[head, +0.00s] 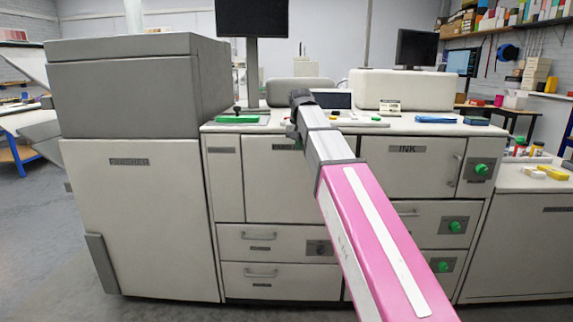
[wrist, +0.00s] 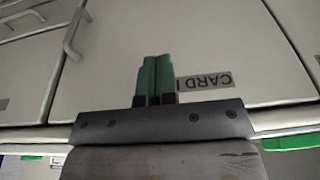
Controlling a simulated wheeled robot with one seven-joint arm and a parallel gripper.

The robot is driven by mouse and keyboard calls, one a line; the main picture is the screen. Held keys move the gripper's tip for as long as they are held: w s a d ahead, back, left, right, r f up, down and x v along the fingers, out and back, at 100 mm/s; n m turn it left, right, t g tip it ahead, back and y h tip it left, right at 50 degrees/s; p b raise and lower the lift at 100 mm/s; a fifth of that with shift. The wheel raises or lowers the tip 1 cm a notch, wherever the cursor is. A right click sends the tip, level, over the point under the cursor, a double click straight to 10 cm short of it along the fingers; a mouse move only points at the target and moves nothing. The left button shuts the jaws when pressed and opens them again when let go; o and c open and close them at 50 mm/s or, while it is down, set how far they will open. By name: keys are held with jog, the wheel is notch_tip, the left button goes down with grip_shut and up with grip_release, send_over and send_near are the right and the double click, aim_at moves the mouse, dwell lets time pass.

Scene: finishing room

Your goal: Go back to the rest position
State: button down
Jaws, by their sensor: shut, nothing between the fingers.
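My gripper (wrist: 154,62) shows in the wrist view with its two green fingers shut together and nothing between them. It is in front of a pale cabinet door (wrist: 200,45) with an upside-down label (wrist: 206,81) that reads CARD and is partly covered by the fingers. In the head view my pink and grey arm reaches from the bottom right up toward the counter (head: 385,128).
A large grey machine (head: 130,190) stands left. Doors and drawers (head: 275,275) are under the counter. A green item (head: 237,119) and a blue item (head: 436,119) lie on it. A dark monitor (head: 252,18) rises behind. Grey floor (head: 60,270) is open at left.

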jog(key=s+d+f, duration=0.4)
jog(key=s+f, duration=0.3)
jog(key=f, duration=0.7)
jog(key=s+d+f+g, duration=0.1)
jog(key=s+d+f, duration=0.4)
jog(key=f, duration=1)
jog(key=s+d+f+g, duration=0.1)
jog(key=s+d+f, duration=0.4)
jog(key=s+f, duration=0.5)
notch_tip(320, 180, down, 6)
jog(key=shift+d+r, duration=0.25)
